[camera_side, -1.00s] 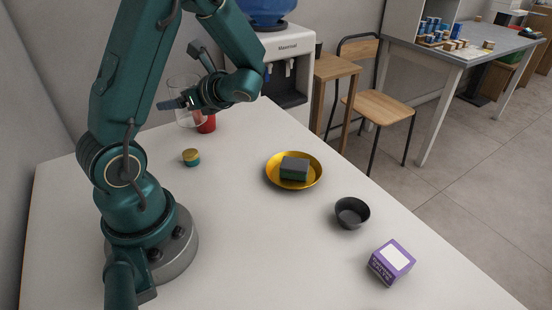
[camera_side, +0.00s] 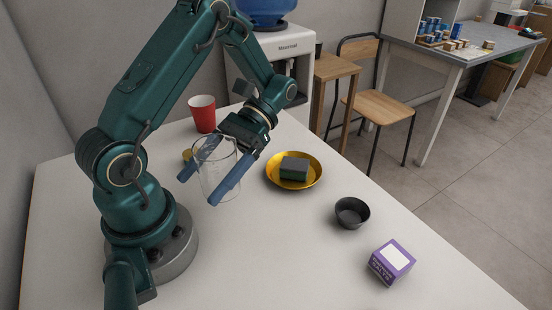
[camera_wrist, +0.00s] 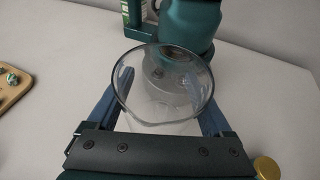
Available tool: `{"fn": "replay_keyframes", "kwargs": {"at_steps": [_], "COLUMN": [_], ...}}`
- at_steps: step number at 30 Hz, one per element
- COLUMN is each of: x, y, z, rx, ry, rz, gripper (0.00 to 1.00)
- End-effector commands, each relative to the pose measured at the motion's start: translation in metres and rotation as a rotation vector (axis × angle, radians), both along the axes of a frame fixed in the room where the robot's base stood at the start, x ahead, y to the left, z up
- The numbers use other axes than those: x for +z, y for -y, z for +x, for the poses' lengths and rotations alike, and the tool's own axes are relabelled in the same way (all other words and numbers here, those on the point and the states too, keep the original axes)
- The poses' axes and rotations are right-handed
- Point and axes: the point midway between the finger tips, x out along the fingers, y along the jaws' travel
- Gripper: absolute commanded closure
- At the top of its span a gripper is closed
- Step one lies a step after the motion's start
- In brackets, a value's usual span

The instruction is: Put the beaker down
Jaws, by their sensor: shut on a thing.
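The beaker (camera_side: 217,173) is clear glass and upright in the side view. My gripper (camera_side: 208,186) is shut on it, with one blue finger on each side of the glass. The beaker also shows in the wrist view (camera_wrist: 163,105), its wide rim open toward the camera between the fingers of my gripper (camera_wrist: 163,97). Its base is close to the white table (camera_side: 270,245); I cannot tell whether it touches.
A red cup (camera_side: 202,113) stands behind the beaker. A small gold-lidded jar (camera_side: 187,155) is partly hidden beside it. A gold plate (camera_side: 272,172) with a sponge (camera_side: 295,168), a dark bowl (camera_side: 352,213) and a purple box (camera_side: 391,262) lie to the right. The front table area is clear.

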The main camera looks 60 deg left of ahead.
Motion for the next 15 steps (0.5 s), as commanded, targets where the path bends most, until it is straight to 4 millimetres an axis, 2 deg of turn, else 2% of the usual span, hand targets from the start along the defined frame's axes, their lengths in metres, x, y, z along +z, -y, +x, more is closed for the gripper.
{"fn": "replay_keyframes", "kwargs": {"at_steps": [3,6,10,15], "x": [0.009,0.020,0.034,0.047], "y": [0.040,0.069,0.096,0.116], "z": [0.022,0.044,0.072,0.099], "rx": [0.221,0.388,0.558,0.688], "ry": [0.001,0.004,0.007,0.004], "rz": [-0.001,0.001,0.001,0.002], "gripper": [0.74,0.74,0.74,0.74]}}
